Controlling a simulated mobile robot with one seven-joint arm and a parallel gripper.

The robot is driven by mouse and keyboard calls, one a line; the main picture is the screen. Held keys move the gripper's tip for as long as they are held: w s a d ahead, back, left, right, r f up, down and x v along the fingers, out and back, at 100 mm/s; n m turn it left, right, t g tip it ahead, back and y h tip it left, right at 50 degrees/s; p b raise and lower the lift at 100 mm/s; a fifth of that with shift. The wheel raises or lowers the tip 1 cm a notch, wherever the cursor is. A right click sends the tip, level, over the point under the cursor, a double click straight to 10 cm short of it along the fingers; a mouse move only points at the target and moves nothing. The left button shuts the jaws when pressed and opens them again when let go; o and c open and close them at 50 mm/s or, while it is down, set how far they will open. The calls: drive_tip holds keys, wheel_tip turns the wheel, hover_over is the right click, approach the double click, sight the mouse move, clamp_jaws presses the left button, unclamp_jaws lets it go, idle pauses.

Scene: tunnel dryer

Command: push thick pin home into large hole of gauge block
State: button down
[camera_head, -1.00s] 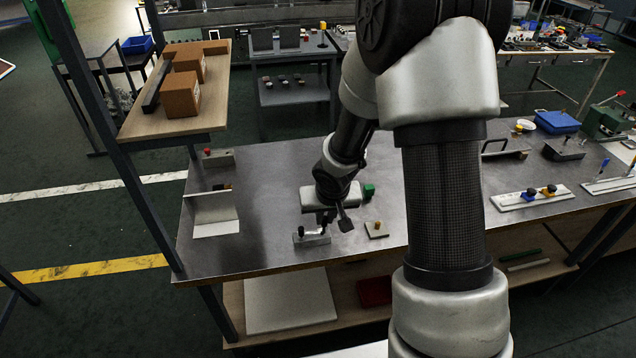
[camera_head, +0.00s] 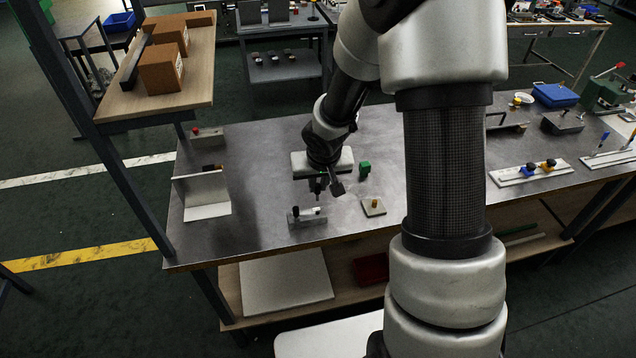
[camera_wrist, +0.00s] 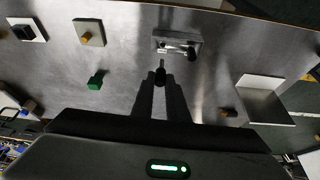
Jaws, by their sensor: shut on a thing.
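The gauge block (camera_head: 307,220) is a small grey metal block near the table's front edge. It also shows at the top of the wrist view (camera_wrist: 177,36). A black-headed pin (camera_head: 296,211) stands at its left end in the head view. A paler pin (camera_head: 317,210) is at its right end. I cannot tell which pin is the thick one, or how deep each sits; the holes are hidden. My gripper (camera_wrist: 160,78) points down, apart from the block and behind its right end in the head view (camera_head: 318,192). It is shut on a small dark piece, too small to identify.
A square plate with a yellowish peg (camera_head: 374,207) and a green block (camera_head: 365,168) lie to the right. A pale angled bracket (camera_head: 205,194) stands at the left. Bare tabletop lies between the bracket and the gauge block. A shelf post borders the table's left side.

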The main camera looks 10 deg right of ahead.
sight(318, 194)
drive_tip(key=shift+f+b, duration=1.85)
drive_tip(key=shift+f, duration=0.3)
drive_tip(key=shift+f+b, duration=1.7)
drive_tip(key=shift+b, duration=0.3)
drive_tip(key=c, duration=1.7)
unclamp_jaws()
drive_tip(key=shift+o, duration=0.2)
drive_tip(key=shift+r, duration=0.1)
drive_tip(key=p+v, duration=0.5)
drive_tip(key=v, duration=1.2)
drive_tip(key=shift+r, duration=0.25)
